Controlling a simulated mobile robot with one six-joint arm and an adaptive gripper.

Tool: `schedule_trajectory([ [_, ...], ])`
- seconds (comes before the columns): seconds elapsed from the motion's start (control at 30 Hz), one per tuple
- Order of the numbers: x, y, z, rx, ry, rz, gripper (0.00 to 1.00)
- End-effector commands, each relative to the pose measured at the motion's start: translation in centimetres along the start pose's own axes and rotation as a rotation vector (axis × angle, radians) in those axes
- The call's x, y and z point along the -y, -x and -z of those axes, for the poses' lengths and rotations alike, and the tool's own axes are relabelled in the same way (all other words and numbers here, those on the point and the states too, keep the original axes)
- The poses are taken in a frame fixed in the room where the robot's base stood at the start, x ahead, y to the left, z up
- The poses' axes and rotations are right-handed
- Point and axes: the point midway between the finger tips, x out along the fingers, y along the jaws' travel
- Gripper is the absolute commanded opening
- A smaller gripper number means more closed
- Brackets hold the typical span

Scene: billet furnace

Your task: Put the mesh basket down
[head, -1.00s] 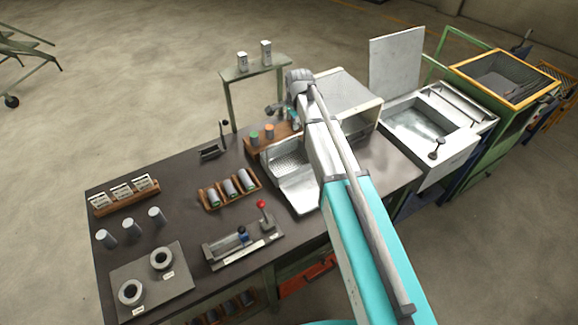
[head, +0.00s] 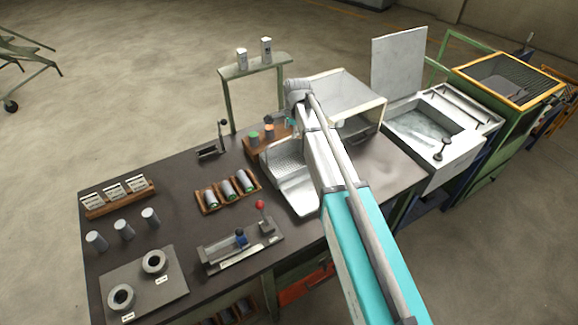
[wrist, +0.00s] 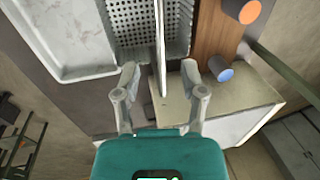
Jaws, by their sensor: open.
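The mesh basket (wrist: 134,22) is perforated grey metal. In the wrist view it is at the top, with a thin upright bar, probably its handle, running down between my fingers. In the head view perforated metal of the basket (head: 284,160) shows at the pale metal tray (head: 298,196) on the bench, left of my arm. My gripper (wrist: 160,68) is open, one finger on each side of the thin bar, with gaps visible on both sides. In the head view my arm hides most of the gripper. The basket's underside is hidden.
A wooden block (head: 262,143) with green and orange pegs stands behind the tray. An open pale box (head: 350,94) is right of it. A rack of cylinders (head: 226,194) and a red-knobbed fixture (head: 240,248) are nearby. A sink-like basin (head: 432,125) stands farther right.

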Motion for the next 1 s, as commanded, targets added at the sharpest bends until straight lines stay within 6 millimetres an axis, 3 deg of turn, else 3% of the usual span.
schedule_trajectory([
  [0.47, 0.0, -0.7, 0.1, 0.000, -0.001, 0.000, 0.54],
  [1.0, 0.0, -4.6, 0.2, -0.001, -0.003, 0.000, 0.54],
])
